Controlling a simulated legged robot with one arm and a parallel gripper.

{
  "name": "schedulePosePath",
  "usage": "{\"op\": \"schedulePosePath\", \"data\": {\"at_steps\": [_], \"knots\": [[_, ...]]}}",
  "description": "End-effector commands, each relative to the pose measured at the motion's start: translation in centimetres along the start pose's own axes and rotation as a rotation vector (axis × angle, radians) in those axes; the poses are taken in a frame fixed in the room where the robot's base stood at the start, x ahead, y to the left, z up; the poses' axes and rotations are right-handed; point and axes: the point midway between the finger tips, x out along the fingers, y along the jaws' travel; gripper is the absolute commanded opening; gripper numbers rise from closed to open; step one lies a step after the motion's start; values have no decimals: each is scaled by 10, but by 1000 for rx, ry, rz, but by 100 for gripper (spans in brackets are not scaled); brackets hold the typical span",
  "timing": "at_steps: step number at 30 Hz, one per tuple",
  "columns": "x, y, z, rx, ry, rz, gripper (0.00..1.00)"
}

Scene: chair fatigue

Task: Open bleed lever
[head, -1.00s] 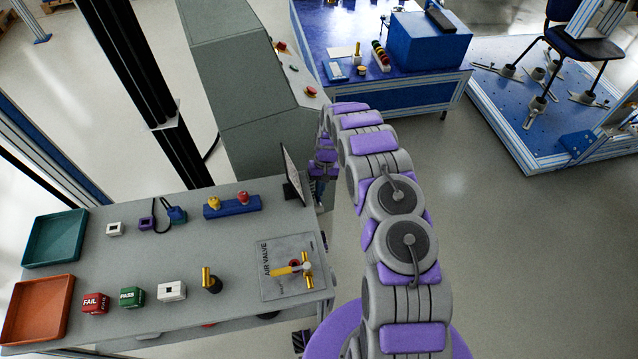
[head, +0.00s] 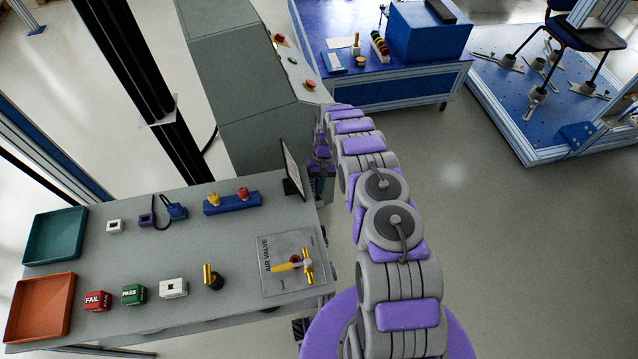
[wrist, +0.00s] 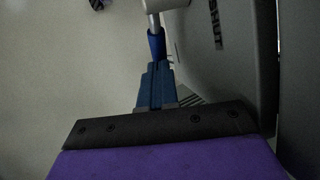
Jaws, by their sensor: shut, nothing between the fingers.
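In the wrist view a lever with a blue grip (wrist: 157,44) on a pale metal stem hangs beside a grey panel (wrist: 225,70) marked SHUT. I take it for the bleed lever. My gripper's blue fingers (wrist: 157,72) are together and empty, pointing at the end of the blue grip. The tips are very close to it; I cannot tell whether they touch. In the head view my gripper (head: 318,188) is low beside the right end of the workbench (head: 200,245), small and partly hidden by my arm. The lever cannot be made out there.
An air valve plate (head: 273,279) with a yellow handle (head: 285,267) lies on the bench's right end. A thin upright screen (head: 292,168) stands at its back right corner. A grey cabinet (head: 240,90) is behind. Open floor (head: 500,260) lies to the right.

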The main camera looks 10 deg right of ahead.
Motion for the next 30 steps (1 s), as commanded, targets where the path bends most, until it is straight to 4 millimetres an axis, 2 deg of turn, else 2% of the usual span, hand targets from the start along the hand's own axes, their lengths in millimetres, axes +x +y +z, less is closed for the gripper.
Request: {"op": "schedulePosePath", "data": {"at_steps": [18,30], "knots": [[39,8,1,-1,0,0,0],[55,10,8,1,-3,0,0]]}}
